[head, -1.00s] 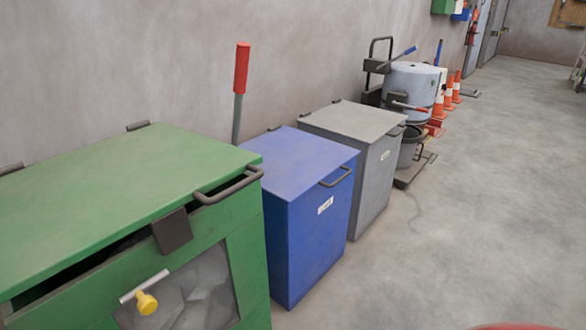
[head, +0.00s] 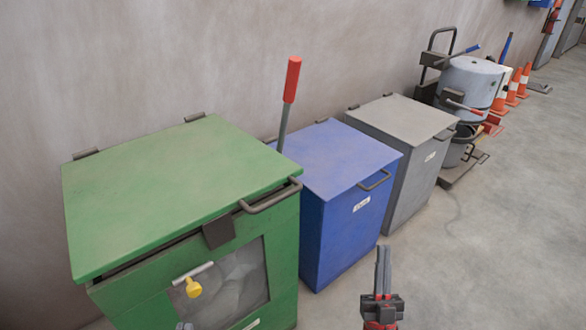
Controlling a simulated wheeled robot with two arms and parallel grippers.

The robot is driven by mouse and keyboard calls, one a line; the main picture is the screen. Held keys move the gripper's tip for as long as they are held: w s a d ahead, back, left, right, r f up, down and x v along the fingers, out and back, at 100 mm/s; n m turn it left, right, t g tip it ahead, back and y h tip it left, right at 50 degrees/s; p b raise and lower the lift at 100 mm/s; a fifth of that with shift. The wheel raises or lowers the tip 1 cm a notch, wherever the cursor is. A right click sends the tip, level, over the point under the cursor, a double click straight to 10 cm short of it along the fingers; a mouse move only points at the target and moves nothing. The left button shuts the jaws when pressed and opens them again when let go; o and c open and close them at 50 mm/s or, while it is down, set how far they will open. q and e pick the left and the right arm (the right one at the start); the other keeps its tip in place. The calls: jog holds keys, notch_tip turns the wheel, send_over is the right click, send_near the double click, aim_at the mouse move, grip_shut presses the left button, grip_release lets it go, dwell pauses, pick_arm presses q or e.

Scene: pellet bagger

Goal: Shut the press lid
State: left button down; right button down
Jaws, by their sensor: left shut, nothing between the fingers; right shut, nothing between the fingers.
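The green press (head: 280,250) stands at the left against the wall. Its green lid (head: 175,185) lies nearly flat, with a narrow dark gap under its front edge. A dark bar handle (head: 270,196) sits at the lid's front right corner. A dark plate (head: 218,232) hangs at the lid's front edge, above a window with a yellow knob (head: 193,288). My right gripper (head: 383,258) is shut and empty, in front of the blue bin and apart from the press. Only the tip of my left gripper (head: 185,326) shows at the bottom edge, below the yellow knob.
A lever with a red grip (head: 291,80) rises behind the press. A blue bin (head: 335,230) and a grey bin (head: 410,175) stand beside it, both lids down. A grey drum (head: 470,82) and orange cones are further back. The floor at the right (head: 500,250) is clear.

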jog(key=w+a+r+n+g+y+p, duration=0.1)
jog(key=w+a+r+g+y+p, duration=0.15)
jog(key=w+r+g+p, duration=1.3)
jog(key=s+a+r+n+g+y+p, duration=0.35)
jog(key=s+a+p, duration=0.25)
jog(key=p, duration=0.6)
jog(key=s+a+r+n+g+y+p, duration=0.2)
jog(key=s+a+r+n+p, duration=0.15)
jog(key=s+a+p, duration=0.55)
jog(key=w+a+f, duration=0.2)
jog(key=w+f, duration=0.6)
jog(key=f, duration=0.3)
jog(key=shift+w+f, duration=0.25)
jog(key=shift+w, duration=0.15)
